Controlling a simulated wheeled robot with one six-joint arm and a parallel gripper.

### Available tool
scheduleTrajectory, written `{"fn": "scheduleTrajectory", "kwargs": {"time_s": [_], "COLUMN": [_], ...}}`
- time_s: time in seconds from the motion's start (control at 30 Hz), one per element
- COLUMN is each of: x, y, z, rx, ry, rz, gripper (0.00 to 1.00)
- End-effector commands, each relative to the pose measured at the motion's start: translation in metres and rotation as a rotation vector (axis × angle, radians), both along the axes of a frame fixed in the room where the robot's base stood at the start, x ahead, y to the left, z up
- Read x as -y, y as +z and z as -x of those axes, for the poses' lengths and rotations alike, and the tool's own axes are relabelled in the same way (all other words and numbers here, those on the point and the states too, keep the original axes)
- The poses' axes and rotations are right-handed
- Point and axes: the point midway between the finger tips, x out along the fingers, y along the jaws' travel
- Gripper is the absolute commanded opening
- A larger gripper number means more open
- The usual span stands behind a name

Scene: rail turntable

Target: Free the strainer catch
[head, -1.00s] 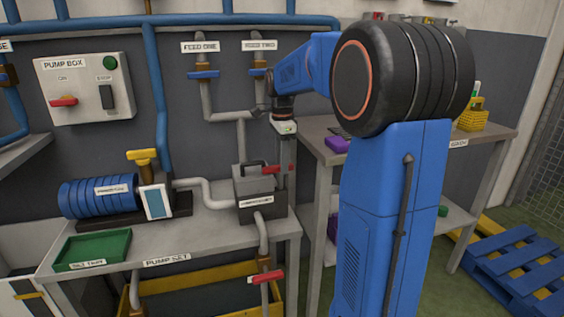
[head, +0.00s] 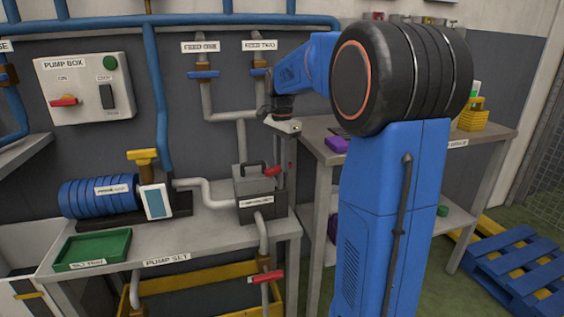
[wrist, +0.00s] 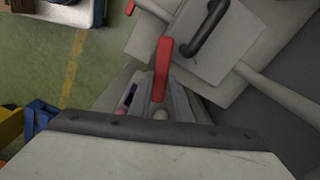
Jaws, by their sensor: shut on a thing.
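The strainer is a grey box (head: 259,205) with a dark lid handle, standing at the right end of the pump bench. Its red catch (head: 272,171) sticks out at the lid's right side and slants up to the right. In the wrist view the red catch (wrist: 161,68) stands beside the lid (wrist: 196,42). My gripper (head: 279,168) reaches down from above at the strainer's right side and is shut on the red catch. In the wrist view the grip itself is partly hidden behind the grey gripper body.
A green tray (head: 92,249) and a blue pump (head: 98,196) stand to the left on the bench (head: 205,238). A pipe with a red-handled valve (head: 266,277) runs below the strainer. A second table (head: 318,150) stands close on the right, behind my arm.

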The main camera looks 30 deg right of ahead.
Motion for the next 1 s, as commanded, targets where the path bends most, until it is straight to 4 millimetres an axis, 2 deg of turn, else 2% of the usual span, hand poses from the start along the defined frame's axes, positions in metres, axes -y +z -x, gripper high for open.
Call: {"fn": "scheduleTrajectory", "kwargs": {"time_s": [0.6, 1.0], "x": [-0.0015, -0.0028], "y": [0.0005, 0.0005], "z": [-0.0035, -0.0047], "rx": [0.001, 0.001], "ry": [0.583, 0.882], "rz": [0.0, 0.001], "gripper": [0.0, 0.0]}}
